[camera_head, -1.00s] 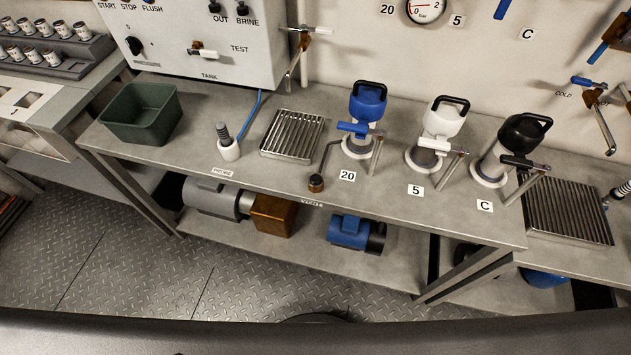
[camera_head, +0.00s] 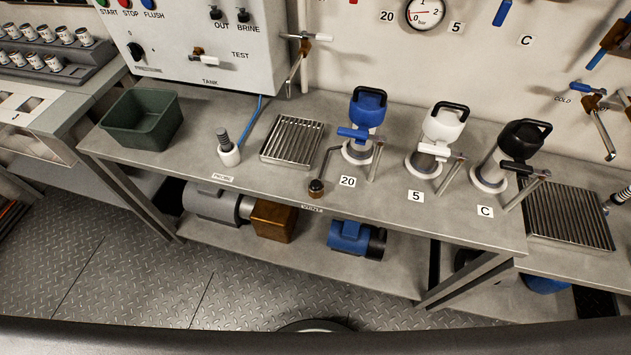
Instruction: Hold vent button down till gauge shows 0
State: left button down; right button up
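The pressure gauge (camera_head: 425,12) is on the back wall at the top of the view, with a white dial, a red needle and "bar" on its face. The needle is too small to read exactly. Neither of my grippers is in view.
White-topped (camera_head: 442,125) and black-topped (camera_head: 522,138) canisters stand to the right. A green bin (camera_head: 142,118), a drain grate (camera_head: 292,140) and a white-based nozzle (camera_head: 228,152) are on the bench (camera_head: 265,178). A control panel (camera_head: 205,45) hangs behind. The front floor is clear.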

aim_at(316, 184)
jog(key=u, duration=0.3)
jog(key=k, duration=0.85)
jog(key=z, duration=1.45)
